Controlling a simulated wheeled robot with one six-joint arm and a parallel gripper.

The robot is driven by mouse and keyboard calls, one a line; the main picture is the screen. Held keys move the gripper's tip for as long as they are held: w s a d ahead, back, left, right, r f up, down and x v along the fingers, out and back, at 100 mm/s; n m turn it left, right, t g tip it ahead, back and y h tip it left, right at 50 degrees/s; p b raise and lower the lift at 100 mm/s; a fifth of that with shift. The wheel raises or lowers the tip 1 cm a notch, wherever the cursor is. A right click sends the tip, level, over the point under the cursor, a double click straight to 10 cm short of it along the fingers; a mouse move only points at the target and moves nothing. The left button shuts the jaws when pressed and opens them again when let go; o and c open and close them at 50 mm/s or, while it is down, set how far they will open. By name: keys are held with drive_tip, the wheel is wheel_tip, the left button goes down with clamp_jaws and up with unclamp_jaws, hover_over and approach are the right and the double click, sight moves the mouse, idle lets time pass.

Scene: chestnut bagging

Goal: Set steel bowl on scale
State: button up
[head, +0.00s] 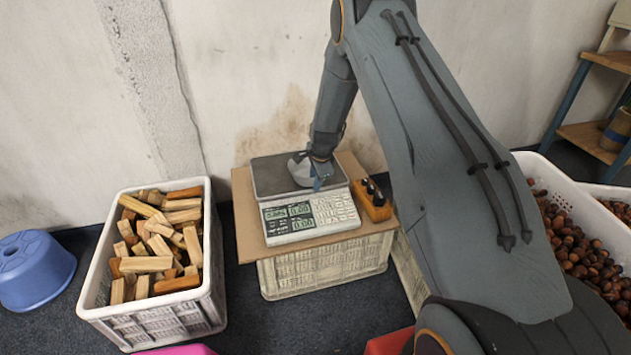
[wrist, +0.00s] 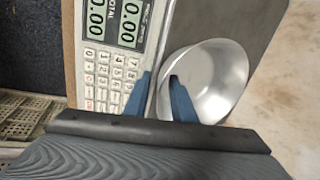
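The steel bowl (head: 297,170) is at the right front part of the scale's pan (head: 272,174). In the wrist view the bowl (wrist: 222,72) looks empty and upright, over the pan (wrist: 258,22) and close beside the keypad. The scale (head: 310,216) has a lit display and stands on a brown board. My gripper (head: 319,182) is at the bowl's near right rim. In the wrist view its blue fingers (wrist: 160,80) are apart, one inside the bowl and one outside, with a gap around the wall. The bowl's underside is hidden.
The board (head: 250,235) lies on an upturned crate (head: 325,268). An orange device (head: 373,202) stands right of the scale. A white crate of wood blocks (head: 208,290) is at left, beside a blue tub (head: 34,268). A chestnut crate (head: 548,172) is at right. The wall is close behind.

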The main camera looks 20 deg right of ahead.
drive_tip(key=p+v, duration=0.2)
drive_tip(key=v, duration=1)
drive_tip(key=s+a+r+n+g, duration=0.1)
drive_tip(key=s+a+r+n, duration=0.5)
drive_tip(key=s+r, duration=0.4)
drive_tip(key=s+a+r+n+g, duration=0.1)
drive_tip(key=s+r+n, duration=0.3)
drive_tip(key=s, duration=0.7)
drive_tip(key=s+a+r+n+g, duration=0.1)
drive_tip(key=s+a+r+n, duration=0.2)
drive_tip(key=s, duration=0.8)
drive_tip(key=s+a+r+n, duration=0.3)
drive_tip(key=s+r+n, duration=0.2)
drive_tip(key=s, duration=0.6)
drive_tip(key=shift+s+n+g, duration=0.25)
drive_tip(key=shift+n+g, duration=0.15)
drive_tip(key=shift+n, duration=0.3)
drive_tip(key=shift+a, duration=0.1)
